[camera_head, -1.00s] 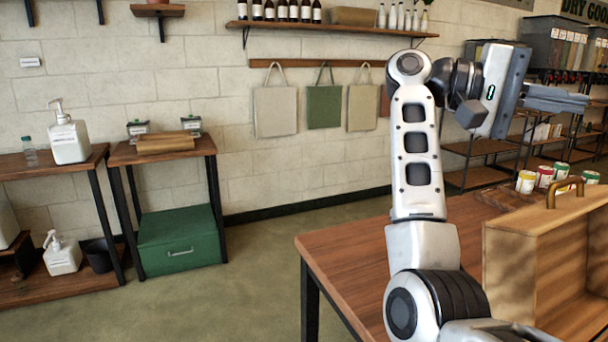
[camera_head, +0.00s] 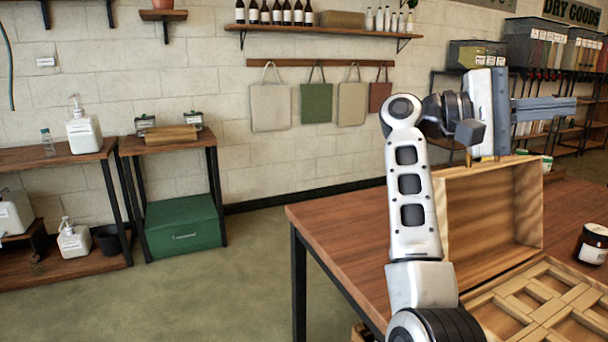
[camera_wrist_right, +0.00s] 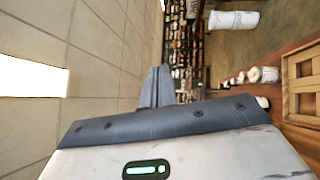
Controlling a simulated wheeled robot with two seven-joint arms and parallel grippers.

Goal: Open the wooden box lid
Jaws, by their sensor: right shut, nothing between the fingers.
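The wooden box stands on the brown table at the lower right of the head view. Its lid (camera_head: 492,222) is raised upright at the back, with its hollow inner side showing. The box's divided tray (camera_head: 545,312) lies open in front of it, cut off by the picture's edge. My right gripper (camera_head: 573,105) is above the lid, apart from it, with its fingers shut, empty and pointing right. The shut fingers also show in the right wrist view (camera_wrist_right: 157,78), and part of a wooden frame (camera_wrist_right: 303,82) shows at the right there. My left gripper is out of view.
The brown table (camera_head: 350,235) carries a dark jar (camera_head: 592,243) right of the lid. A side stand with a green bin (camera_head: 187,225) is at the left. Bags hang on the wall behind. Open floor lies left of the table.

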